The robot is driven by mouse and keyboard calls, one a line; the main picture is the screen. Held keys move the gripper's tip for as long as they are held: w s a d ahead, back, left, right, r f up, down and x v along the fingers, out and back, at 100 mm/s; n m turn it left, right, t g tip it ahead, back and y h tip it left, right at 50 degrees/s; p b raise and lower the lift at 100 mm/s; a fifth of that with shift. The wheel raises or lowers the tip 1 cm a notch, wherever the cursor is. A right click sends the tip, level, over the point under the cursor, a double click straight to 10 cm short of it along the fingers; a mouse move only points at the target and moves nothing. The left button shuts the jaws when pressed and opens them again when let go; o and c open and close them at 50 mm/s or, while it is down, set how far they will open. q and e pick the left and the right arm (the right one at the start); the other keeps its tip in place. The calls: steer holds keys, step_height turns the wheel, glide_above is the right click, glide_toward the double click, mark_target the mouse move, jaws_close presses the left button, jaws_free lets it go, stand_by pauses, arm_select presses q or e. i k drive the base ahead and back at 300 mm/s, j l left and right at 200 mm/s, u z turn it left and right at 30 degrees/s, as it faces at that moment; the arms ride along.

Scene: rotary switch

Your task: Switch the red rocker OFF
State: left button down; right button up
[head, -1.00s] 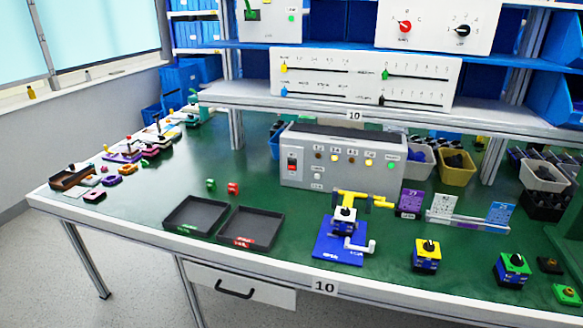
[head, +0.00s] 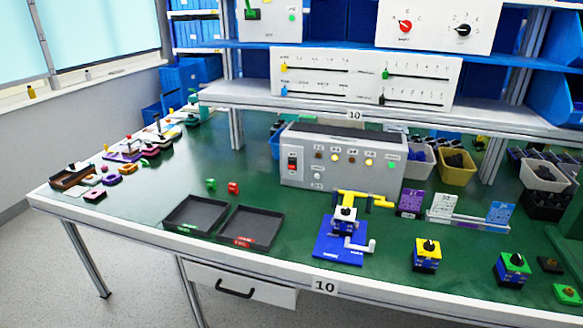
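The red rocker (head: 292,164) is set in a dark frame at the left end of the front of a grey control box (head: 340,180). The box stands at the back middle of the green bench. The rocker is small in the picture, and I cannot tell for sure which way it is tipped. A row of small round lamps runs to its right; some look yellow and the one at the right end is green. Neither of my grippers shows in the head view.
Two dark trays (head: 197,214) and (head: 249,229) lie in front of the box, with small green and red blocks behind them. A blue fixture with a yellow handle (head: 343,238) stands at right front. A shelf (head: 420,110) overhangs behind.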

mark_target(292, 163)
steer(key=i+z, duration=0.5)
steer(key=i+j+z, duration=0.25)
steer(key=z, duration=0.25)
steer(key=i, duration=0.05)
